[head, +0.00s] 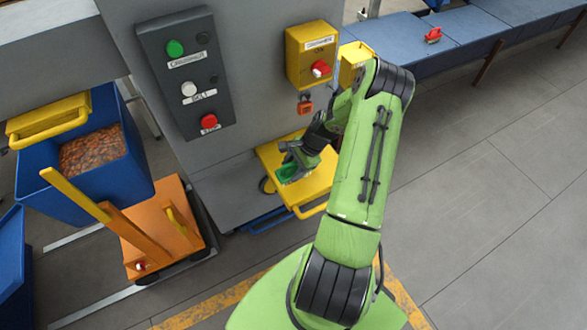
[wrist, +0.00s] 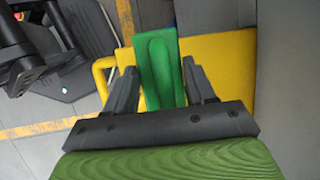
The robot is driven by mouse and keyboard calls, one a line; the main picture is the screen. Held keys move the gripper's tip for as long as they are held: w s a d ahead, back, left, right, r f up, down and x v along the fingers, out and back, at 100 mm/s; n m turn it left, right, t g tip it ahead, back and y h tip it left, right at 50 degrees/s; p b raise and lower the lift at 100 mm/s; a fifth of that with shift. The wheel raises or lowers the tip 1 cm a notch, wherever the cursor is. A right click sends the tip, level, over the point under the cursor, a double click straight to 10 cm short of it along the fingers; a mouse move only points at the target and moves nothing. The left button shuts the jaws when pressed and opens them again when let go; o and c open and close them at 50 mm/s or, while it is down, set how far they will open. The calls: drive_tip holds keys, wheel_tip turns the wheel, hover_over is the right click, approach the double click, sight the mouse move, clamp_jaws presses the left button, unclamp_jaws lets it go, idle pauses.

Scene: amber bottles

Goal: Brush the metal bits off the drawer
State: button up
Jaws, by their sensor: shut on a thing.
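The yellow drawer (head: 322,176) sticks out low from the grey machine cabinet; its yellow surface also fills much of the wrist view (wrist: 222,62). A green brush (head: 288,172) is at the drawer's left part, and its green back shows between my fingers in the wrist view (wrist: 158,70). My gripper (head: 297,156) is shut on the brush, over the drawer; its two grey fingers (wrist: 160,82) flank it. I cannot tell whether the bristles touch the drawer. I cannot make out any metal bits; the brush and arm hide part of the drawer.
The grey cabinet carries a button panel (head: 188,75) and a yellow box with a red switch (head: 313,55). A blue bin of brown bits (head: 50,180) and an orange cart (head: 150,240) stand left. A blue conveyor (head: 460,30) runs behind. The floor at right is clear.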

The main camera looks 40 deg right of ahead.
drive_tip(key=shift+r+p, duration=0.9)
drive_tip(key=shift+r, duration=0.55)
